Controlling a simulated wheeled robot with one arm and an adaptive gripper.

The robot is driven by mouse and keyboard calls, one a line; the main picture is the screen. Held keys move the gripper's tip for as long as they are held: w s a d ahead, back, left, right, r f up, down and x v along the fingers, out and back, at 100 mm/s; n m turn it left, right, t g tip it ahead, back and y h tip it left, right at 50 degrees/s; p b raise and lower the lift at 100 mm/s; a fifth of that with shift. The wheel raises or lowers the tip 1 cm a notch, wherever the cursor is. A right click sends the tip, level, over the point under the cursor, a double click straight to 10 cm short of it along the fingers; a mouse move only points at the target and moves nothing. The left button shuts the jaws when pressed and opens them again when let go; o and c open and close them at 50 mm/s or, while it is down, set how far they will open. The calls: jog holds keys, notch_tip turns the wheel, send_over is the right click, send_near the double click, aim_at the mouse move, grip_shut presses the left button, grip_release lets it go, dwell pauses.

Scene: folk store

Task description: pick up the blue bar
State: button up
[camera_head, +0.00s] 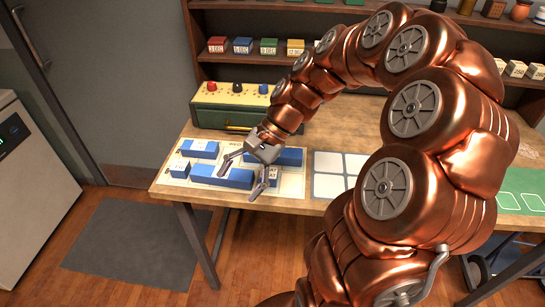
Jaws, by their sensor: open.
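Several blue blocks of different lengths lie on a pale printed mat (291,187) at the left end of the wooden table. A long blue bar (207,174) lies near the table's front edge. My gripper (239,185) is open, with its fingers pointing down and spread around or just above this bar's right part. I cannot tell whether they touch it.
A green box with colored knobs (236,93) stands behind the mat. A white-squared mat (330,162) lies to the right, partly behind my arm. Shelves with small labelled boxes (243,46) line the back wall. A white appliance (30,190) stands left, with floor between.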

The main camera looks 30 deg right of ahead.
aim_at(291, 152)
jog(key=w+d+f+m+t, duration=0.1)
jog(key=w+d+m, duration=0.1)
jog(key=d, duration=0.2)
jog(key=w+d+f+m+t+y, duration=0.1)
jog(key=w+d+m+t, duration=0.1)
jog(key=d+m, duration=0.1)
jog(key=w+d+m+t+y, duration=0.1)
jog(key=w+d+m, duration=0.1)
jog(key=d, duration=0.3)
jog(key=shift+w+d+f+t+b, duration=0.1)
jog(key=shift+f+t+b, duration=0.2)
jog(key=shift+f, duration=0.1)
jog(key=d+f+m+t, duration=0.1)
jog(key=d+m, duration=0.1)
jog(key=d, duration=0.2)
jog(key=d+f+m+t, duration=0.2)
jog(key=d+m, duration=0.1)
jog(key=d, duration=0.1)
jog(key=d+f+m+t, duration=0.1)
jog(key=d+m, duration=0.1)
jog(key=d, duration=0.3)
jog(key=shift+f+m, duration=0.3)
jog(key=shift+f, duration=0.05)
jog(key=shift+t, duration=0.3)
jog(key=shift+f+p+x, duration=0.2)
jog(key=shift+p+x, duration=0.55)
jog(key=shift+x, duration=2.95)
jog(key=shift+d, duration=0.1)
jog(key=c, duration=1.3)
